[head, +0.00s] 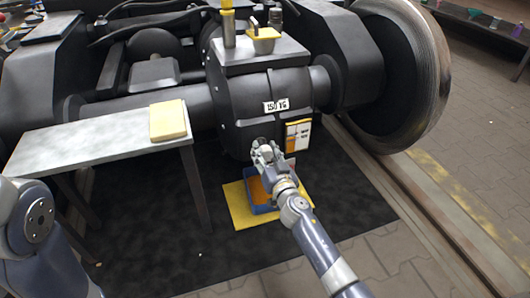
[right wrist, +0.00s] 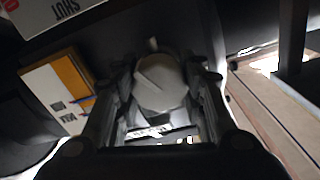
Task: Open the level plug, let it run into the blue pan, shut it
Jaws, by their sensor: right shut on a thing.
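My right gripper (head: 264,152) is at the lower front of the dark gearbox (head: 262,95). In the right wrist view its fingers (right wrist: 160,100) stand on both sides of a round grey plug (right wrist: 162,80) with a line across its face, and they are shut on it. In the head view the gripper hides the plug. The blue pan (head: 251,205) sits below on a yellow mat (head: 238,212), partly hidden by my right arm. Something orange shows inside the pan. Only part of my left arm is in view, without its gripper.
An orange and white card (head: 298,135) is on the gearbox beside the gripper. A grey bench (head: 90,142) with a yellow cloth-like block (head: 169,120) stands left. A large wheel (head: 405,75) stands right, on a rail. The dark floor mat is clear in front.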

